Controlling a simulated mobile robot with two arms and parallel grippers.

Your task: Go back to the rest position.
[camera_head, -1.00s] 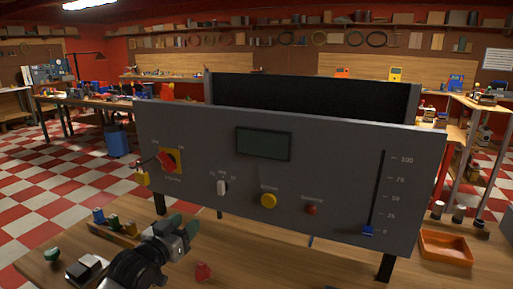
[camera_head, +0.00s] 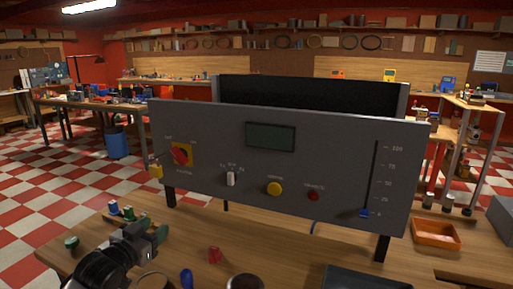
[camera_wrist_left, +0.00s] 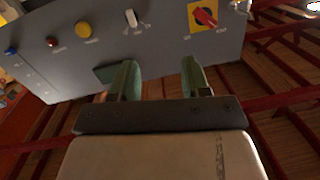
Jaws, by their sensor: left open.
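My left gripper (camera_head: 146,236) is at the lower left of the head view, over the wooden table and in front of the grey control panel (camera_head: 330,165). In the left wrist view its two green-tipped fingers (camera_wrist_left: 160,82) are apart with nothing between them. The panel carries a red rotary switch on a yellow plate (camera_head: 181,154), a white toggle (camera_head: 230,179), a yellow button (camera_head: 274,188), a red button (camera_head: 313,195), a dark display (camera_head: 271,137) and a slider with a blue knob (camera_head: 365,213) at 0. My right gripper is not in view.
On the table (camera_head: 225,234) stand small coloured pieces, including a red one (camera_head: 214,255) and a blue one (camera_head: 186,278). An orange tray (camera_head: 436,234) is at the right and a dark tray (camera_head: 362,279) at the front. A yellow padlock (camera_head: 155,170) hangs at the panel's left edge.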

